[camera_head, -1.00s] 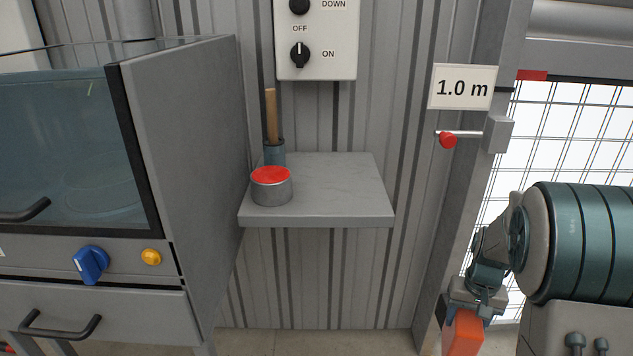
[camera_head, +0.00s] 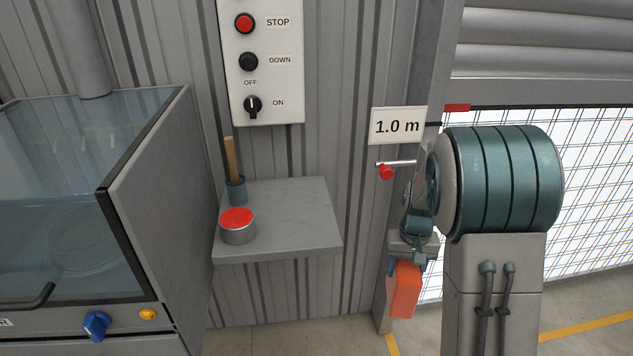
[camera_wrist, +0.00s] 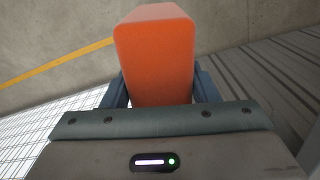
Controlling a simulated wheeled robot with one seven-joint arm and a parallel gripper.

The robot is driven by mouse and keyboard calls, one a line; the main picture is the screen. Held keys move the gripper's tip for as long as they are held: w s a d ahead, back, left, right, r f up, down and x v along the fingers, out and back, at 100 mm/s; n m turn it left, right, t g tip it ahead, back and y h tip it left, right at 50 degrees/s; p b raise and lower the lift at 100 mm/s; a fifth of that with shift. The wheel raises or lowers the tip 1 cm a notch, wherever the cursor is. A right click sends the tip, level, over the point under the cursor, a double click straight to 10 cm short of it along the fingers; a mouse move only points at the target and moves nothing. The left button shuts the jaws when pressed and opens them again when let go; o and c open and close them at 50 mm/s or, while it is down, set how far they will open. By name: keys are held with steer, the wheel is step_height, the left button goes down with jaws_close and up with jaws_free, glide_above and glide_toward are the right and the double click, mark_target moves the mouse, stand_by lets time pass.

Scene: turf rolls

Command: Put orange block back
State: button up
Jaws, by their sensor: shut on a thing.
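The orange block (camera_head: 404,292) hangs below my gripper (camera_head: 405,262) at the right of the head view, in front of the wall's right edge and the mesh door. In the wrist view the orange block (camera_wrist: 156,55) sits between the two dark fingers of my gripper (camera_wrist: 160,90), which is shut on it. The block is above the floor and touches nothing else that I can see. The place it belongs cannot be made out in these frames.
A grey wall shelf (camera_head: 295,215) holds a red-topped tin (camera_head: 237,227) and a wooden-handled tool in a dark cup (camera_head: 235,190); its right side is bare. A glass-fronted cabinet (camera_head: 150,210) stands left. A red-knobbed lever (camera_head: 387,171) sticks out below the "1.0 m" sign (camera_head: 398,126).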

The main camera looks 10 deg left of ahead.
step_height(320, 180, up, 19)
steer(key=p, duration=1.7)
steer(key=s+a+r+m, duration=0.1)
steer(key=s+a+r, duration=0.2)
steer(key=a+r, duration=0.2)
steer(key=s+a+r, duration=0.4)
steer(key=a+r, duration=0.1)
steer(key=a, duration=0.3)
steer(key=shift+a+m+b, duration=0.3)
steer(key=shift+a+m, duration=0.05)
steer(key=shift+m, duration=0.05)
steer(key=shift+r, duration=0.1)
